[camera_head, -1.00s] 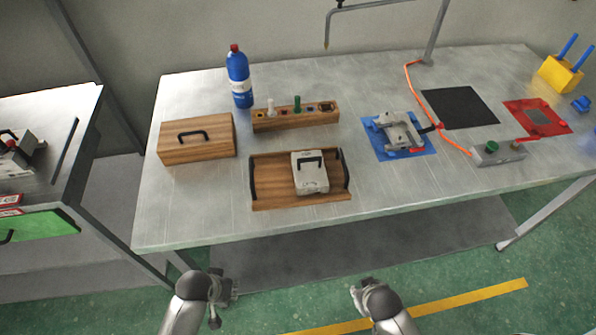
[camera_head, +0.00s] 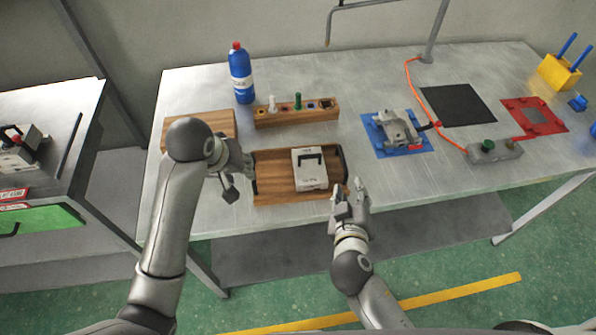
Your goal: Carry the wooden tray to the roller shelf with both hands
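The wooden tray (camera_head: 273,184) lies on the metal table, with dark handles at its left and right ends. A white box with a black handle (camera_head: 310,170) stands in its right half. My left gripper (camera_head: 246,176) is at the tray's left end, close to the left handle; its fingers overlap and partly hide that end, and I cannot tell whether it touches. My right gripper (camera_head: 350,190) is at the tray's front right corner, near the right handle, with its fingers apart and nothing between them. The roller shelf cannot be made out for certain.
A blue bottle (camera_head: 241,75) and a wooden block with pegs (camera_head: 268,117) stand behind the tray. A clamp on a blue mat (camera_head: 421,145) is to the right. A side bench (camera_head: 75,104) stands left.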

